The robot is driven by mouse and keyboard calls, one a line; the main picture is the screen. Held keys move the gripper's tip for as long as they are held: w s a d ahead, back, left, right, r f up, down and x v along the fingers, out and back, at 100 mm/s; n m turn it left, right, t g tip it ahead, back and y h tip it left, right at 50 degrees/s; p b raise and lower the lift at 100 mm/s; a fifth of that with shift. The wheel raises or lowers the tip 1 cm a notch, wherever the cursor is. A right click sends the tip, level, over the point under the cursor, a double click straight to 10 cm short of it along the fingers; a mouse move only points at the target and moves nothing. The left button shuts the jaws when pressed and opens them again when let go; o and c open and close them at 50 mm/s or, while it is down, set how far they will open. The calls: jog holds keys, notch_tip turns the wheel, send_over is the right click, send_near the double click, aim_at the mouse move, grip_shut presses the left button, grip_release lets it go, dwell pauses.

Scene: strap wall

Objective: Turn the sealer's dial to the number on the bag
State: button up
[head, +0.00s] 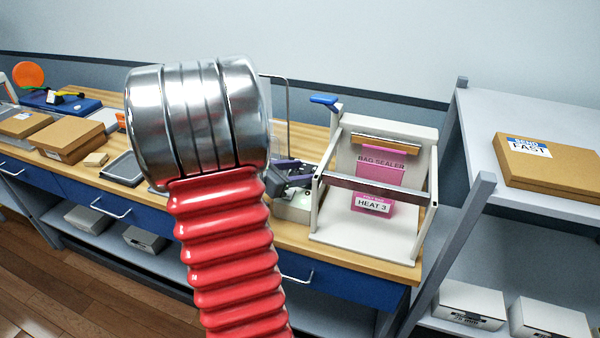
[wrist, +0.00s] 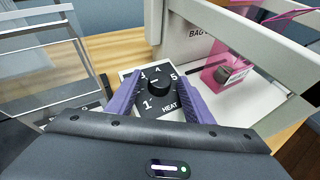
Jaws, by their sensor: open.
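The white bag sealer (head: 425,165) stands on the bench, and its frame also shows in the wrist view (wrist: 185,40). A pink bag (head: 372,165) is in it, with a white label (head: 373,204) reading HEAT 3. The black dial knob (wrist: 158,88) sits on a black face marked HEAT, with numbers including 1 and 5 around it. Which number the knob points at is too small to tell. My gripper (wrist: 160,80) is open, its purple fingers on either side of the dial; contact cannot be told. In the head view my gripper (head: 297,172) is partly hidden behind my arm.
The sealer's bar (head: 375,182) crosses in front of the bag, and a blue-ended lever (head: 324,100) stands at its left. A clear panel (wrist: 45,65) is left of the dial. A shelf with a cardboard box (head: 550,165) is at the right.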

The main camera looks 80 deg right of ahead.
jog(key=shift+d, duration=0.1)
jog(key=shift+c, duration=0.4)
jog(key=c, duration=0.9)
jog(key=shift+c, duration=0.2)
jog(key=shift+s, duration=0.1)
dwell(0.6)
jog(key=o, duration=1)
jog(key=v, duration=1.3)
jog(key=shift+a+r, duration=0.15)
jog(key=shift+a, duration=0.15)
